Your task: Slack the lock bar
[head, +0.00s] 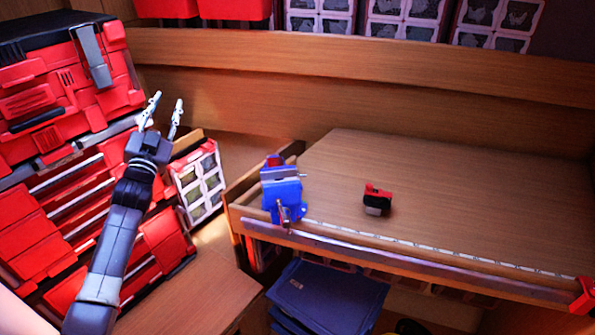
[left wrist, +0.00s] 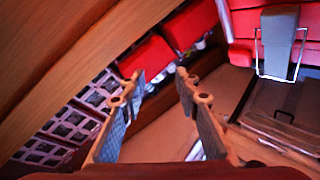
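A blue vise (head: 281,190) is fixed at the left front corner of the wooden bench (head: 470,190). A thin bar (head: 283,212) hangs at its front; its exact shape is too small to tell. A grey latch-like bar (head: 92,55) lies against the upper red tool chest (head: 70,90) at the left. In the left wrist view a similar grey bar (left wrist: 280,42) with a wire loop shows at upper right. My left gripper (head: 163,110) is open and empty, right of the chest, apart from vise and latch. It also shows open in the left wrist view (left wrist: 160,78). My right gripper is out of view.
A small red and black object (head: 377,199) sits on the bench, right of the vise. Blue bins (head: 325,295) stand below the bench. A white-framed drawer unit (head: 199,183) stands between chest and bench. The bench's right side is mostly clear.

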